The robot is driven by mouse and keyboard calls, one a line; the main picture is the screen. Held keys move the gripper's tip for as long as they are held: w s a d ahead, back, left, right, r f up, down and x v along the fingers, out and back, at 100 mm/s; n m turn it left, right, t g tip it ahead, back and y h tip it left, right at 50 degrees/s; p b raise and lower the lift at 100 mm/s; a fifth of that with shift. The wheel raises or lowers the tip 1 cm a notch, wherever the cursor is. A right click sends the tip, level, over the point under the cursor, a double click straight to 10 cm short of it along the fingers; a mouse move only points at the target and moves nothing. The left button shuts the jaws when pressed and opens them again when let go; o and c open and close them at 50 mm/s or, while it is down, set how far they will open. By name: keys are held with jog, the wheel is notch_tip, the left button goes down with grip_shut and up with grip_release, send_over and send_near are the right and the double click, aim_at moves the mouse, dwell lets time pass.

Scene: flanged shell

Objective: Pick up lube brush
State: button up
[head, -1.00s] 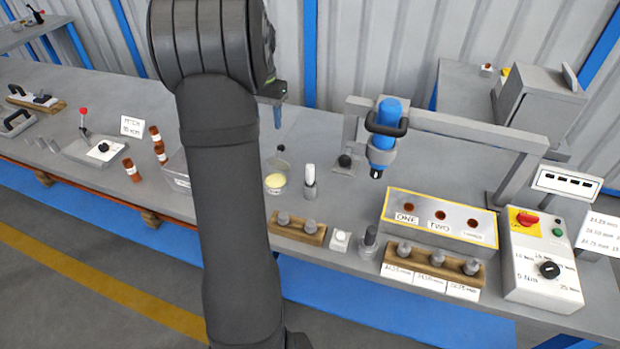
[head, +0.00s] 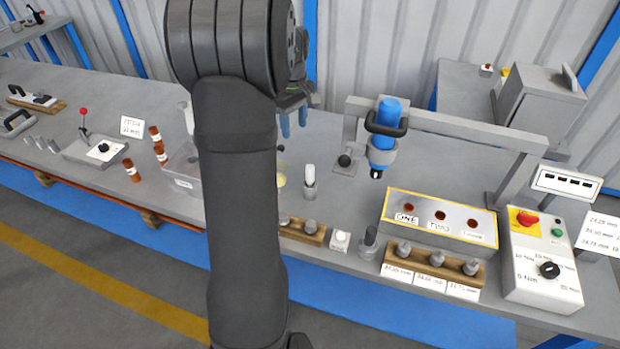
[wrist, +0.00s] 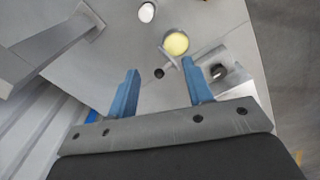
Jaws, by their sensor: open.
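The lube brush shows in the head view as a small dark tip (head: 281,149) just right of my arm. In the wrist view its dark round end (wrist: 159,73) lies between my fingertips, with a pale part reaching toward the lube dish. The lube dish (head: 281,178) holds pale yellow lube and is partly hidden by my arm; it shows whole in the wrist view (wrist: 176,43). My gripper (head: 293,117) is open and empty, its blue fingers pointing down above the brush. In the wrist view the fingers (wrist: 160,70) stand apart on either side of the brush end.
A white-topped bottle (head: 310,180) stands right of the dish. A clear bin (head: 182,170) is left of my arm. A wooden rack (head: 310,232) with grey pegs is in front. A blue tool (head: 384,135) hangs from a stand farther right.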

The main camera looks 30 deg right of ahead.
aim_at(310, 175)
jog(key=s+d+n, duration=0.3)
jog(key=s+n, duration=0.1)
jog(key=n, duration=0.5)
jog(key=f, duration=1.2)
jog(key=shift+w+d+f, duration=0.1)
jog(key=shift+w+f, duration=0.1)
jog(key=shift+f, duration=0.05)
jog(key=shift+w+f, duration=0.2)
jog(key=shift+f, duration=2.4)
grip_shut()
